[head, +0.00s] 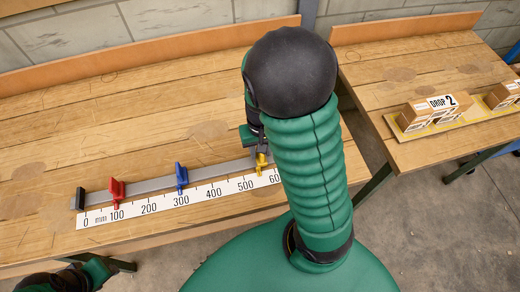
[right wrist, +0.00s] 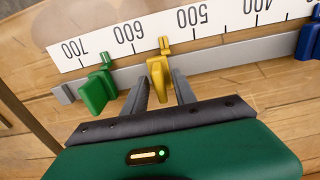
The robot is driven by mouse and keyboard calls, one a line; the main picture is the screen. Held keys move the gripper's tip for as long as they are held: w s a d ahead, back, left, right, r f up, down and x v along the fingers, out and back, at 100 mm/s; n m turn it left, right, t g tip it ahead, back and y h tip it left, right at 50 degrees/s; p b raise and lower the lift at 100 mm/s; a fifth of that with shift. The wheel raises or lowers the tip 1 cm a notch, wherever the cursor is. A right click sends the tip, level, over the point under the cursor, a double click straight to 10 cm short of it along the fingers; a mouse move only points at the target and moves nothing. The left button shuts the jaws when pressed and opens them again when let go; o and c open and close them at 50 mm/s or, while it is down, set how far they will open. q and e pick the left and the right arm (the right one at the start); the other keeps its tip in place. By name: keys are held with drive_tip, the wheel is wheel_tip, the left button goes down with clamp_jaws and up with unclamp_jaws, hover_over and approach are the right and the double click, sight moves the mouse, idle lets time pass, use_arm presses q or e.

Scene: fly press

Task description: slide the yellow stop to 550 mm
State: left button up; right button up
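The yellow stop (head: 262,163) sits on the grey rail (head: 145,186) in the head view, partly hidden by my right arm. In the right wrist view, the yellow stop (right wrist: 158,76) has its pointer about midway between the 500 and 600 marks. My right gripper (right wrist: 161,75) has one finger on each side of its tab. The white scale (head: 180,199) runs along the rail. My left gripper cannot be made out.
A red stop (head: 117,191) stands near 100 and a blue stop (head: 181,177) near 300. Another bench with boxes (head: 419,113) stands to the right.

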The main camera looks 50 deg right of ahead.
wheel_tip(320, 180, up, 17)
drive_tip(key=p, duration=0.4)
drive_tip(key=shift+f+p, duration=0.15)
drive_tip(key=shift+p, duration=0.15)
